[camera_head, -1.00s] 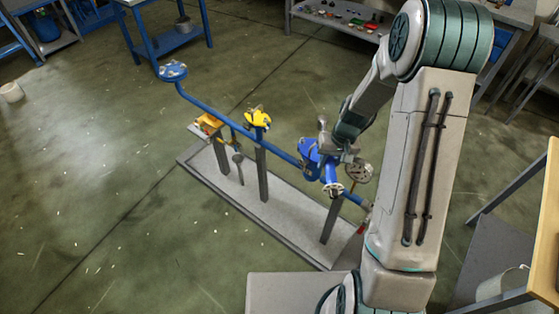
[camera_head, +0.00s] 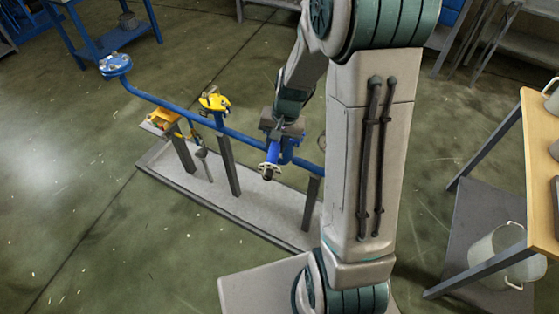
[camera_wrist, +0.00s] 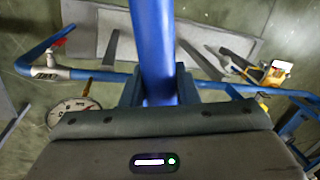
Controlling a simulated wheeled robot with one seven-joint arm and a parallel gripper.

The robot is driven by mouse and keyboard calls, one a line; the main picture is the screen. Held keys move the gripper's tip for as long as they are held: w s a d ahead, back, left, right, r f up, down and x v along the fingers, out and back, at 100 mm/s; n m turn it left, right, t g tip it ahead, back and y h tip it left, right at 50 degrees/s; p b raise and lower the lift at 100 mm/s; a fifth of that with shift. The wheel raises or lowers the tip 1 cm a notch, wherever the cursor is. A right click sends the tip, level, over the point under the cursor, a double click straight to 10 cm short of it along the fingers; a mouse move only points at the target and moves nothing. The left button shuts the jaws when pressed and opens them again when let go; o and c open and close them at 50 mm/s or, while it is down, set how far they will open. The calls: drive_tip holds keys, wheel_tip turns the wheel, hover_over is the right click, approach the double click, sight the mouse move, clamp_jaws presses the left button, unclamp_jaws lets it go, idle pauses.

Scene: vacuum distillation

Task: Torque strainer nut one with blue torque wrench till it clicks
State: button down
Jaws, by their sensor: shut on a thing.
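My gripper (camera_head: 285,128) is over the blue pipe rig at the strainer in the head view. In the wrist view its fingers (camera_wrist: 158,92) are shut on a thick blue bar, seemingly the blue torque wrench (camera_wrist: 153,40), which runs up the picture away from the jaws. The blue strainer (camera_head: 272,155), with a round pale flange (camera_head: 268,171) at its low end, shows just below the gripper. Strainer nut one cannot be picked out, and contact between wrench and nut cannot be told.
The blue pipe (camera_head: 165,104) runs along the grey base plate (camera_head: 250,222). It carries a yellow valve (camera_head: 214,102) and a blue end flange (camera_head: 115,64). A dial gauge (camera_wrist: 72,115) and red handle (camera_wrist: 64,41) show in the wrist view. A wooden-topped table (camera_head: 540,200) stands right.

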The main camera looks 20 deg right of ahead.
drive_tip(key=shift+s+d+f+m+b, duration=0.1)
drive_tip(key=shift+s+f+m+b, duration=0.35)
drive_tip(key=shift+b, duration=0.35)
drive_tip(key=shift+s+f+m+b, duration=0.2)
drive_tip(key=shift+f+m+b, duration=0.35)
drive_tip(key=shift+b, duration=0.25)
drive_tip(key=shift+s+d+b+x, duration=0.15)
drive_tip(key=shift+b+x, duration=0.8)
drive_tip(key=shift+s+d+b+x, duration=0.15)
drive_tip(key=shift+d+b+x, duration=0.05)
drive_tip(key=shift+b+x, duration=0.75)
drive_tip(key=shift+d+b+x, duration=0.15)
drive_tip(key=shift+b+x, duration=0.6)
drive_tip(key=shift+x, duration=0.15)
drive_tip(key=shift+d+b+x, duration=0.15)
drive_tip(key=shift+b+x, duration=0.6)
drive_tip(key=shift+x, duration=0.15)
drive_tip(key=shift+s, duration=0.15)
drive_tip(key=shift+w+a+f+m+t+h+p, duration=0.15)
drive_tip(key=shift+w+a+m+t+h+p, duration=0.15)
drive_tip(key=shift+w+a+m+p, duration=0.55)
drive_tip(key=shift+w+a, duration=0.1)
drive_tip(key=shift+a, duration=0.1)
drive_tip(key=shift+w+a+m+p, duration=0.8)
drive_tip(key=shift+w+m+p, duration=0.15)
drive_tip(key=shift+w, duration=0.05)
